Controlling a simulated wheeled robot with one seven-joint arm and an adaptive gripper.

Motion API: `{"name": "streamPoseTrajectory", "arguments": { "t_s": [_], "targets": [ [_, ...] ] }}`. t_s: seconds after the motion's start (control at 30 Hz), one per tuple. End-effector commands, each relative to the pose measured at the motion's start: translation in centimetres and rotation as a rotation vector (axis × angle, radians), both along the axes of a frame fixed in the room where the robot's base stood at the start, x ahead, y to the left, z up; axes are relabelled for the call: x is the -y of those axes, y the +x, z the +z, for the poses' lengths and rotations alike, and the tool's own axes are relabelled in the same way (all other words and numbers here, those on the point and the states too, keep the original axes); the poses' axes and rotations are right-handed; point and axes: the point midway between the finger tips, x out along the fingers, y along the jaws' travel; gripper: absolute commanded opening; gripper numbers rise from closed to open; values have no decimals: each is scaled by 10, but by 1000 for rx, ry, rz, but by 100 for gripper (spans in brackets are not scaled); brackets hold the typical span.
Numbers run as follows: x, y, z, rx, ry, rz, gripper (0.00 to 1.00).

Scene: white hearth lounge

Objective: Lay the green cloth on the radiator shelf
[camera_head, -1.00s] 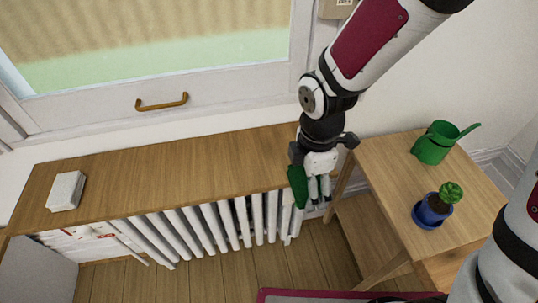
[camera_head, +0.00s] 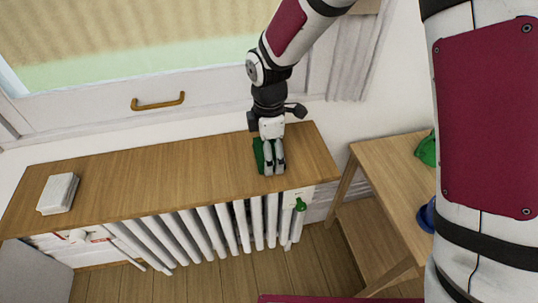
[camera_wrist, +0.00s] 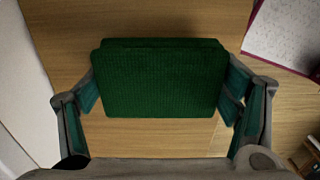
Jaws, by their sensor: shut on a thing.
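The green cloth (camera_wrist: 160,80) is a folded block held between the two fingers of my gripper (camera_wrist: 162,100) in the wrist view. In the head view the cloth (camera_head: 258,156) shows as a dark green strip beside my gripper (camera_head: 271,165). My gripper is shut on the cloth and points down over the right part of the wooden radiator shelf (camera_head: 160,170). Whether the cloth touches the shelf cannot be told.
A white block (camera_head: 58,193) lies on the shelf's left end. The white radiator (camera_head: 215,225) is below, with a green valve knob (camera_head: 300,204). A side table (camera_head: 385,200) stands right, with a green watering can (camera_head: 427,150) and blue pot (camera_head: 427,215) partly hidden by my arm. The shelf's middle is clear.

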Motion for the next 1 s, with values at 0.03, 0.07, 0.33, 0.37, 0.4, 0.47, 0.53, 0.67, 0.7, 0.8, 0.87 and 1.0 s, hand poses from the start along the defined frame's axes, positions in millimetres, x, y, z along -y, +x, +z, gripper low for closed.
{"name": "streamPoseTrajectory", "arguments": {
  "t_s": [0.03,0.07,0.33,0.37,0.4,0.47,0.53,0.67,0.7,0.8,0.87,1.0],
  "targets": [
    [0,0,-9,-3,-2,1,38],
    [0,0,-12,-2,-1,1,38],
    [0,0,-14,1,0,0,38],
    [0,0,-15,1,0,0,38],
    [0,0,-16,1,0,0,38],
    [0,0,-18,0,0,0,38],
    [0,0,-17,0,0,-1,94],
    [0,0,-17,0,0,0,100],
    [0,0,-17,0,0,0,100],
    [0,0,-17,1,0,0,100],
    [0,0,-17,1,0,0,100],
    [0,0,-13,2,1,0,100]
  ]
}}
